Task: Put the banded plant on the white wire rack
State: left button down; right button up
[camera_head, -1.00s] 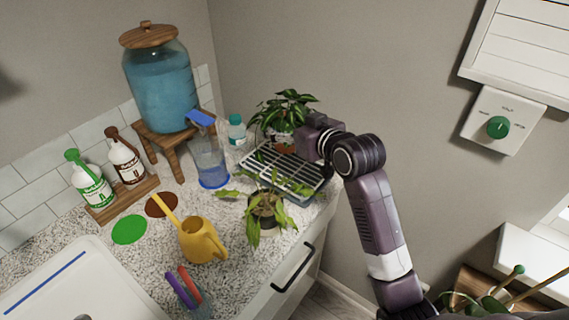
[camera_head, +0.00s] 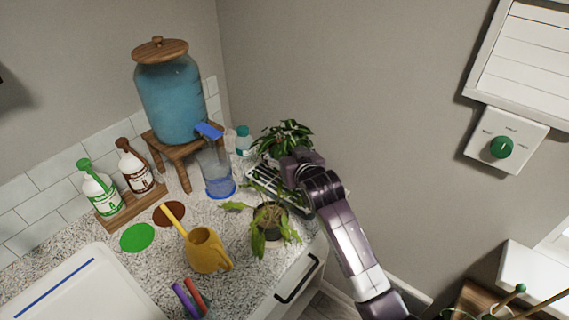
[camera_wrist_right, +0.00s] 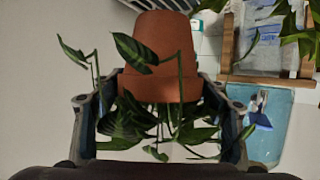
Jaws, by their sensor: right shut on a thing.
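The banded plant (camera_head: 282,137) has striped green leaves and stands upright at the far end of the white wire rack (camera_head: 268,183) in the head view. Its terracotta pot (camera_wrist_right: 160,50) shows upside down in the right wrist view. My right gripper (camera_head: 297,163) is shut on the plant, with one finger on each side near the pot's rim and leaves. It hides most of the pot in the head view. I cannot tell whether the pot's base touches the rack. My left gripper is not in view.
A clear blue-based pitcher (camera_head: 215,175), a teal-capped bottle (camera_head: 244,142) and the water dispenser (camera_head: 172,100) stand left of the rack. A yellow watering can (camera_head: 207,250) is nearer. The wall is close behind.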

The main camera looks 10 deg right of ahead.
notch_tip(320, 180, down, 6)
jog(key=shift+r, duration=0.15)
jog(key=o, duration=1.6)
jog(key=shift+c, duration=0.2)
jog(key=shift+s, duration=0.1)
jog(key=b+v, duration=0.1)
jog(key=v, duration=1)
jog(key=shift+s, duration=0.4)
jog(key=shift+r, duration=0.1)
